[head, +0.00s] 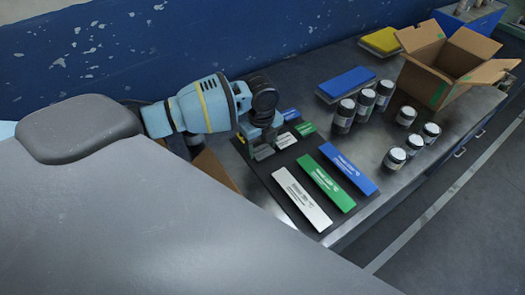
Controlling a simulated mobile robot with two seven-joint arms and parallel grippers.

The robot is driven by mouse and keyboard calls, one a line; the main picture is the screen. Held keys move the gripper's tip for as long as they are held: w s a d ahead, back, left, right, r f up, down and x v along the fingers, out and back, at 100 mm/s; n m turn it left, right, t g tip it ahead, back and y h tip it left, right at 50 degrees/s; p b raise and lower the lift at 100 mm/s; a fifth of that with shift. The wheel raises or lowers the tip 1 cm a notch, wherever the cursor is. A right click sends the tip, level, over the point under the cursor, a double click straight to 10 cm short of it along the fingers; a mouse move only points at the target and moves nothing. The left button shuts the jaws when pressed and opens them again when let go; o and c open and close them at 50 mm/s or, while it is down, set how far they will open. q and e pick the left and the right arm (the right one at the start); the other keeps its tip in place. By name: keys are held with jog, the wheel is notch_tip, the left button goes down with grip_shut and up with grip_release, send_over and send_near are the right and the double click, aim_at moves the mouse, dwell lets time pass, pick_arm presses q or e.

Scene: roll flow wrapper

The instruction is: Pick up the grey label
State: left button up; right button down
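A long pale grey label (301,199) lies flat on a dark mat (271,176) on the bench. My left gripper (262,146) points down at the back left of the mat, just left of the small grey label. Its fingers are small and partly hidden by the wrist, so I cannot tell whether they are open or hold anything. My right gripper is out of view.
A long green label (325,184) and a long blue label (348,168) lie beside the long grey one. Several dark jars with white lids (345,116) stand to the right. Blue (347,83) and yellow (382,41) stacks and an open cardboard box (440,68) are behind.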

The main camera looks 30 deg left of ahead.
pick_arm(q)
jog(key=c, duration=0.5)
jog(key=shift+r, duration=0.1)
